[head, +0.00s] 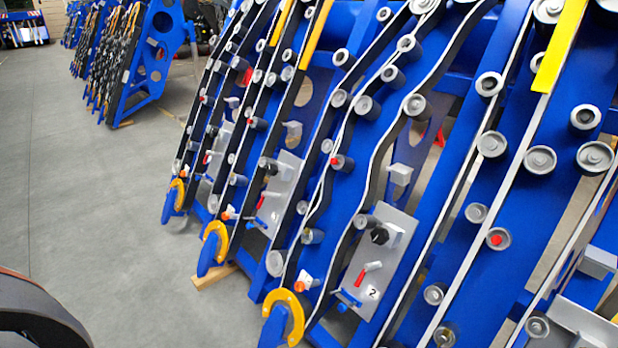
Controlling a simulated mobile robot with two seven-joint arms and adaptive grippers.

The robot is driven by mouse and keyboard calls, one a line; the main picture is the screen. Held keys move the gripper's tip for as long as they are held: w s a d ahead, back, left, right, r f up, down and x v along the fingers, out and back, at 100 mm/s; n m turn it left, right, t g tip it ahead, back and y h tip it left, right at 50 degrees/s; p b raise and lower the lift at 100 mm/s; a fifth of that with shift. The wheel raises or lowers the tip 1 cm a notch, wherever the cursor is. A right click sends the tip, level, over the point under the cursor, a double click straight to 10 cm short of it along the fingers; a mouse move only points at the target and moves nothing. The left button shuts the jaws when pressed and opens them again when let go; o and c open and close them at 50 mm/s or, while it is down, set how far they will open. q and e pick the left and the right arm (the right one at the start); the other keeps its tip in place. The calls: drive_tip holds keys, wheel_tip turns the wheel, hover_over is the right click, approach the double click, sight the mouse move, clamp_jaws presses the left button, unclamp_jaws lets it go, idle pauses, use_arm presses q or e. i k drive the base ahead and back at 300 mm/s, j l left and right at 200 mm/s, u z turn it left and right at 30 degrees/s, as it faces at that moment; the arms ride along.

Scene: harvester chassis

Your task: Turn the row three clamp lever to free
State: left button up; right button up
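Several slanted blue harvester rows stand side by side. A grey panel marked "2" (384,262) carries a black knob (380,236), a small red lever (362,275) and a small blue lever (349,298). Another grey panel (284,180) to its left also has small levers, but its number is not readable. A further grey panel (590,327) is cut off at the lower right edge. No panel with a readable "3" shows, so I cannot tell which lever is row three's. Neither of my grippers is in view.
Yellow hooked guides (284,306) and blue snouts stick out at the row fronts. A wooden block (213,276) lies under the rows. Open grey floor (110,205) lies to the left. A dark curved object (35,315) fills the lower left corner. Another blue unit (145,65) stands behind.

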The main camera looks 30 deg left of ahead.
sight(261, 201)
drive_tip(key=i+j, duration=0.1)
drive_tip(key=j, duration=0.55)
drive_tip(key=i+j, duration=0.1)
drive_tip(key=j, duration=0.55)
drive_tip(key=i+j, duration=0.1)
drive_tip(key=j, duration=1.2)
drive_tip(key=i+j, duration=0.15)
drive_tip(key=i, duration=0.4)
drive_tip(key=z, duration=0.05)
